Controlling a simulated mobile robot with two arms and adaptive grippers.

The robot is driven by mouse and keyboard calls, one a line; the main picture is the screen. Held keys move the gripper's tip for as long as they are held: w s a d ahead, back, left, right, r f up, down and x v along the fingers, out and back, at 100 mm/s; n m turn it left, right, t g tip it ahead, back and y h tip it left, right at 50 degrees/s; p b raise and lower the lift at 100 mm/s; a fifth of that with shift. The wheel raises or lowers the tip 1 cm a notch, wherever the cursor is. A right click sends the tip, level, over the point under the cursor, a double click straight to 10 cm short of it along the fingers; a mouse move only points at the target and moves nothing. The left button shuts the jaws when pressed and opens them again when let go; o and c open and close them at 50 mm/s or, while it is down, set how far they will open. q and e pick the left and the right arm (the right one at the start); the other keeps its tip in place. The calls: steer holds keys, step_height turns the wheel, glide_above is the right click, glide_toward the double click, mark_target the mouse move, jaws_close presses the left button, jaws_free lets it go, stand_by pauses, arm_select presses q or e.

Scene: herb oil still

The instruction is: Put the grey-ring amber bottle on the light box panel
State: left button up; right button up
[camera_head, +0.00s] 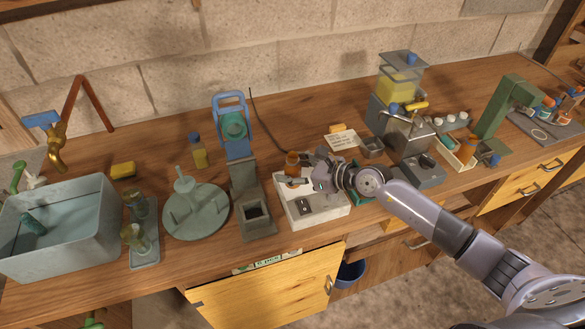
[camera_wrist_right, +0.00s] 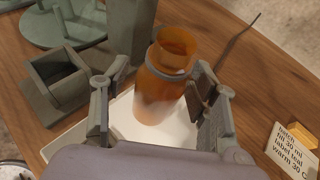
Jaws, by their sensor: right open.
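An amber bottle (camera_head: 291,164) stands upright at the back left of the white light box (camera_head: 325,213). In the right wrist view the bottle (camera_wrist_right: 158,98) is open-topped, and its base is on the white panel (camera_wrist_right: 124,121). My right gripper (camera_head: 304,173) is open, with one finger on each side of the bottle in the wrist view (camera_wrist_right: 155,108). The right finger is close to the bottle and the left one is clearly apart. My left gripper is not in view.
A grey-green stand (camera_head: 255,215) is just left of the light box. A label card (camera_head: 341,139) lies behind, to the right. A blue-capped yellow bottle (camera_head: 198,152) stands at the back left.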

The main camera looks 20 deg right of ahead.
steer(key=shift+r, duration=0.15)
steer(key=b+v, duration=0.2)
steer(key=v, duration=0.9)
steer(key=shift+d, duration=0.1)
steer(key=shift+s+d+r+b, duration=0.2)
steer(key=shift+s+b, duration=0.1)
steer(key=shift+s, duration=0.05)
